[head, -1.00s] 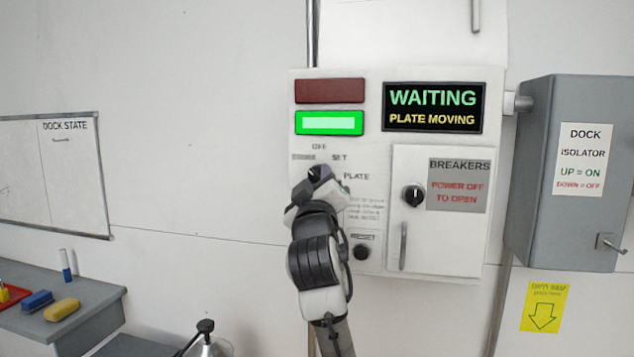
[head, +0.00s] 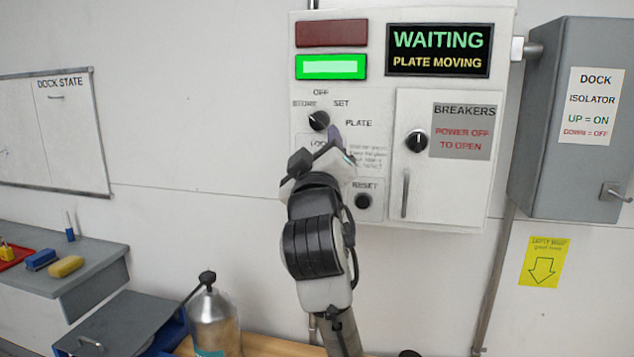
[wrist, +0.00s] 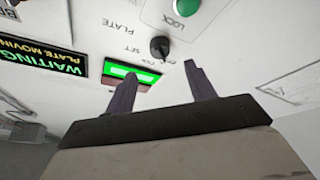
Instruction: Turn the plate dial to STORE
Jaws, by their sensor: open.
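The plate dial (head: 319,120) is a round black knob on the white wall panel, with OFF above it, STORE at its upper left, SET at its upper right and PLATE to its right. I cannot read its pointer's direction for certain. The dial also shows in the wrist view (wrist: 160,47), beyond and between the fingertips. My gripper (head: 326,150) is open and empty just below the dial in the head view, apart from it. Its two dark fingers spread wide in the wrist view (wrist: 160,72). My gripper hides part of the lower panel labels.
The display (head: 437,50) reads WAITING, PLATE MOVING. The green lamp (head: 331,67) is lit; the red lamp (head: 331,33) is dark. A green LOCK button (wrist: 187,7) shows near the dial. The RESET button (head: 363,201), breaker door (head: 450,190) and grey isolator box (head: 580,150) are nearby.

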